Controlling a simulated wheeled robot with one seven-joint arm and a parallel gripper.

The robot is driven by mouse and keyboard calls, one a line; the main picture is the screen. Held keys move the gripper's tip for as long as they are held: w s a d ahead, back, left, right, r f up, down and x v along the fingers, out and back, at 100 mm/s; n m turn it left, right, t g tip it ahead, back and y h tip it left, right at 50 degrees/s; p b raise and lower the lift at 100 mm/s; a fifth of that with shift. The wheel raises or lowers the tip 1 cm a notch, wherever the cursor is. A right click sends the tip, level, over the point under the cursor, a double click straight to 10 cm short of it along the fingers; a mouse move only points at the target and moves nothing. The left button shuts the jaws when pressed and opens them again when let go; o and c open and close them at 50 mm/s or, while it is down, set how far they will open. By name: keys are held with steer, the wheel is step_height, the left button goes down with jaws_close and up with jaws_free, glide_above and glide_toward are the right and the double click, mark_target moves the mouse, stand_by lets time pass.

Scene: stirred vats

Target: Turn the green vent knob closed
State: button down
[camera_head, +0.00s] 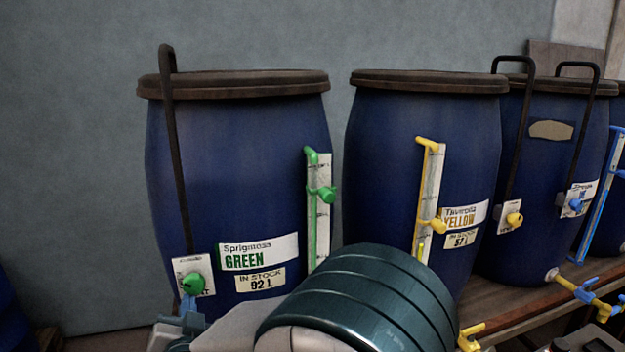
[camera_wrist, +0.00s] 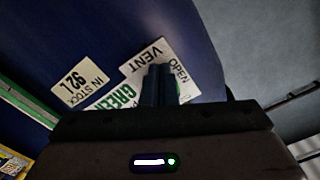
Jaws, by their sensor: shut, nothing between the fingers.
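The green vent knob (camera_head: 193,284) sits on a white plate (camera_head: 182,266) low on the front of the left blue vat (camera_head: 240,160), labelled Sprigmoss GREEN. My gripper (camera_head: 188,304) is shut and empty, its fingertips at the lower edge of the knob. I cannot tell whether they touch it. In the wrist view the shut fingers (camera_wrist: 161,75) stand in front of the plate (camera_wrist: 150,58), which reads VENT and OPEN. They hide the knob there, so its setting against the marks cannot be read.
A green sight tube (camera_head: 312,210) with its own green valve is on the vat's right side. A black rod (camera_head: 177,160) runs down to the vent plate. The yellow vat (camera_head: 420,150) and other vats stand to the right. My arm fills the lower middle.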

steer(key=shift+s+a+r+b, duration=0.1)
steer(key=shift+a+r+b, duration=0.45)
steer(key=shift+b, duration=0.3)
steer(key=shift+s+a+f+b, duration=0.1)
steer(key=shift+a+f+b, duration=0.1)
steer(key=shift+b, duration=0.25)
steer(key=v, duration=0.6)
steer(key=shift+b, duration=0.45)
steer(key=shift+s+a, duration=0.1)
